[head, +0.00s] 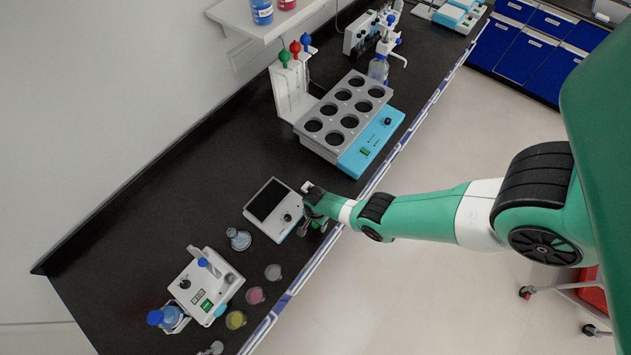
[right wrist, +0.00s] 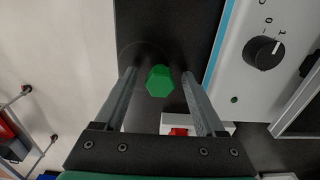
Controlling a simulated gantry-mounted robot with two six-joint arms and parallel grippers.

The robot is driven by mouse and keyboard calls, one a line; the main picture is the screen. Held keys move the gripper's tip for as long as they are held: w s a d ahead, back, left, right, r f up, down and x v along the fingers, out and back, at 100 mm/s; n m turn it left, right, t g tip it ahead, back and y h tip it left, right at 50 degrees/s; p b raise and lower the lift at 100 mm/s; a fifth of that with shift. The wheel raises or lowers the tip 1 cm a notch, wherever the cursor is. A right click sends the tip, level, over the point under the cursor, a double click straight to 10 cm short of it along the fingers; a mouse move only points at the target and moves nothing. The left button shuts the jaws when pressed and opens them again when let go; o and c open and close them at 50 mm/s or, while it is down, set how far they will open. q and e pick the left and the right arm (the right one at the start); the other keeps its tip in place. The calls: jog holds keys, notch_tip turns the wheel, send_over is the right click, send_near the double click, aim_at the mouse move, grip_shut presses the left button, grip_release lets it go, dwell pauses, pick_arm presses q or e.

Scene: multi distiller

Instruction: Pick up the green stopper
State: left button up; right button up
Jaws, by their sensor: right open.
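The green stopper (right wrist: 159,81) shows in the right wrist view as a green hexagonal cap. It lies between the two fingers of my right gripper (right wrist: 159,74), with a gap on each side. The right gripper is open and does not visibly touch it. In the head view the right gripper (head: 311,224) is low at the bench's front edge, beside a white device with a dark top. The stopper is mostly hidden there by the gripper. My left gripper is not in view.
The white device (head: 272,207) with a knob stands close beside the right gripper. A grey rack with round holes (head: 345,115) stands farther back. Several small cups, including a pink one (head: 255,296), line the front edge nearer the camera. Bare black bench (head: 180,215) lies behind.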

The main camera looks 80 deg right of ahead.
jog(key=shift+c, duration=0.4)
grip_shut()
jog(key=shift+r, duration=0.15)
